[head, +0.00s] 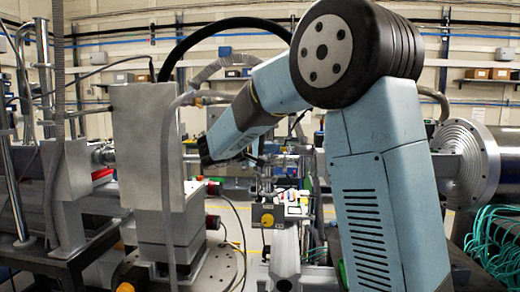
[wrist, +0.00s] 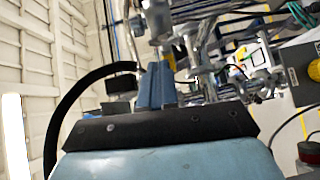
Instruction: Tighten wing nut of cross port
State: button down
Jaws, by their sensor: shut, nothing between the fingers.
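My gripper (wrist: 154,68) shows in the wrist view as two blue-grey fingers close together beyond a black plate, shut and empty. Metal vacuum fittings (wrist: 198,62) with clamps and small pipes lie just beyond and to the right of the fingertips. A vertical metal piece (wrist: 157,16) is right above the tips in the picture; I cannot tell whether they touch. No single wing nut can be made out for sure among these fittings. In the head view, small beamline fittings (head: 286,158) show beyond my arm, and my fingertips cannot be made out.
A large grey metal box (head: 145,145) stands close left of my arm. A steel flanged cylinder (head: 470,160) and teal cables (head: 495,238) are at right. A yellow knob (head: 267,220) sits on a box low in the middle. A black hose (wrist: 75,105) arches left of my gripper.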

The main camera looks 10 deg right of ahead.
jog(key=shift+s+d+f, duration=0.1)
jog(key=shift+s+d, duration=0.1)
jog(key=shift+d, duration=0.35)
jog(key=shift+s+d, duration=0.15)
jog(key=shift+d, duration=0.35)
jog(key=shift+a, duration=0.2)
